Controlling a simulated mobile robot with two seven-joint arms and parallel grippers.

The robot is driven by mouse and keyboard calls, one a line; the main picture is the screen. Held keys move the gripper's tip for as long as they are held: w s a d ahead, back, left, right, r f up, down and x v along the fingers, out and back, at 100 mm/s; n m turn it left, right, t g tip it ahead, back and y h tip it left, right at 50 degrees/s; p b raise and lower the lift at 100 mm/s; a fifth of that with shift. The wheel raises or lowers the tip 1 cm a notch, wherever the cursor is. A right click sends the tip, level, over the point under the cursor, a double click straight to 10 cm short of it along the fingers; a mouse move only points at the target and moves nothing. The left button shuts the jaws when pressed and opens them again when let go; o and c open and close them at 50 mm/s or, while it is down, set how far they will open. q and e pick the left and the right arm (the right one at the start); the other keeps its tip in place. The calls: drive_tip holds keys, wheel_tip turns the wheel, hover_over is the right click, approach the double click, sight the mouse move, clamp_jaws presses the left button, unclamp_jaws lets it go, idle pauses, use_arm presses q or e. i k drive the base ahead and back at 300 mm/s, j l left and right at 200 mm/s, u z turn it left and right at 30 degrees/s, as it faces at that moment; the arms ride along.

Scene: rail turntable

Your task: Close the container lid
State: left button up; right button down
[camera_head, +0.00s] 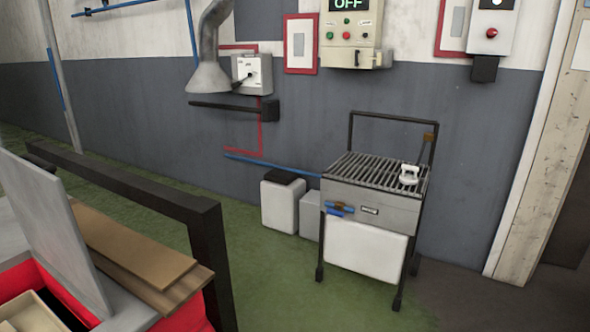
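A container with red sides (188,317) stands at the lower left, cut off by the picture's edges. Its flat grey lid (57,232) stands raised and tilted, so the container is open. A pale tray-like part (28,312) and a dark gap show inside the red interior. Neither of my grippers is in the view.
Brown boards (135,250) lie beside the lid. A black metal frame (190,213) stands just behind them. A metal cart with a slatted top (372,182) stands by the grey wall. White bins (286,203) are left of it. Green floor (270,280) between is clear.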

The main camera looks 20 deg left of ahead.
sight(38, 199)
drive_tip(key=i+l+u, duration=0.1)
drive_tip(key=i+u, duration=0.15)
drive_tip(key=u, duration=0.25)
drive_tip(key=i+l+u, duration=0.15)
drive_tip(key=u, duration=0.3)
drive_tip(key=i+l+u, duration=0.25)
drive_tip(key=u, duration=0.25)
drive_tip(key=i+l+u, duration=0.1)
drive_tip(key=l+u, duration=0.25)
drive_tip(key=u, duration=0.15)
drive_tip(key=i+l+u, duration=0.15)
drive_tip(key=l+u, duration=0.25)
drive_tip(key=i+l+u, duration=0.15)
drive_tip(key=l+u, duration=0.6)
drive_tip(key=j+u, duration=0.15)
drive_tip(key=j, duration=0.35)
drive_tip(key=i+j+u, duration=0.2)
drive_tip(key=j, duration=0.3)
drive_tip(key=k, duration=0.05)
